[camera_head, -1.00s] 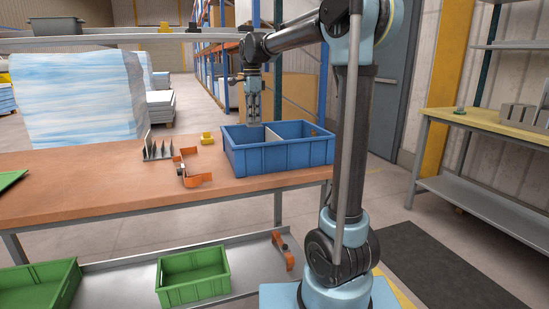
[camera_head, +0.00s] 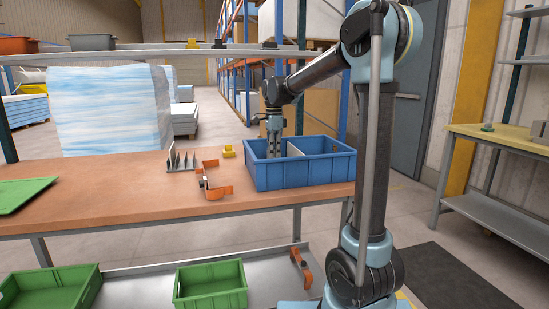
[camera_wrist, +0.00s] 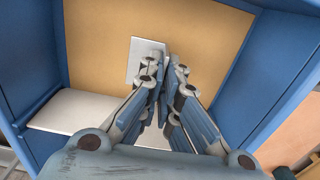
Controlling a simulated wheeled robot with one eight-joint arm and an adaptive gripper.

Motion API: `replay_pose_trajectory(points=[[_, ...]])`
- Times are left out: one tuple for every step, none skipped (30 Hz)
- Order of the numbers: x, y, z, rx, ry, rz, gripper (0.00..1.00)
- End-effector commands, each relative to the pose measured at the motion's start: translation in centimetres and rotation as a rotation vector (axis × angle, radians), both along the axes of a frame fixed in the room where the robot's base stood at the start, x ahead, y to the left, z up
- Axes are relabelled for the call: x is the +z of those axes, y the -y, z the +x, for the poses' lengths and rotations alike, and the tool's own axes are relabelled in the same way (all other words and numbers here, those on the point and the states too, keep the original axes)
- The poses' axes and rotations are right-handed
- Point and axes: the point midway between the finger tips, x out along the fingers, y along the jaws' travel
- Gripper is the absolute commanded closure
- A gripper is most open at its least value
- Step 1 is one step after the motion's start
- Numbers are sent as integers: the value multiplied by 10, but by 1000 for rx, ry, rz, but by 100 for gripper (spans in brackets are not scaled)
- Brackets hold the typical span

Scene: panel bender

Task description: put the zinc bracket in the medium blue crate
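The blue crate (camera_head: 305,172) stands on the right end of the brown workbench, with a pale divider (camera_head: 295,149) inside it. Its blue wall (camera_wrist: 285,85) and tan floor (camera_wrist: 210,35) show in the wrist view. My gripper (camera_head: 274,150) reaches down into the crate's left compartment, and its fingertips are hidden behind the front wall in the head view. In the wrist view, my gripper (camera_wrist: 165,78) has its fingers close together on a thin upright edge of the zinc bracket (camera_wrist: 144,52). The bracket's flat grey face shows over the tan floor. Whether it touches the floor cannot be told.
An orange clamp (camera_head: 216,190), a grey upright-plate rack (camera_head: 181,161) and a yellow piece (camera_head: 229,151) sit left of the crate. A green tray (camera_head: 22,193) lies at the bench's left. Green bins (camera_head: 210,286) stand on the lower shelf. The bench's front left is clear.

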Motion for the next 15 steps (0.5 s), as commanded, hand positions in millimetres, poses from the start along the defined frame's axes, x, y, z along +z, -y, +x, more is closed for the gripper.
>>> replay_pose_trajectory(points=[[-7, 0, 0, 0, 0, 0, 100], [-10, 0, 0, 0, 0, 0, 100], [-13, 0, 0, 0, 0, 0, 100], [-14, 0, 0, 0, 0, 0, 100], [-15, 0, 0, 0, 0, 0, 100], [-15, 0, 0, 0, 0, 0, 100], [-15, 0, 0, 0, 0, 0, 100], [-14, 0, 0, 0, 0, 0, 100], [-14, 0, 0, 0, 0, 0, 100], [-14, 0, 0, 0, 0, 0, 100], [-15, 0, 0, 0, 0, 0, 100], [-15, 1, 0, -1, 0, 0, 100], [-16, 1, 0, -1, 0, 0, 100], [-17, 1, 0, -1, 0, 0, 100], [-17, 1, 0, -1, 0, 0, 100]])
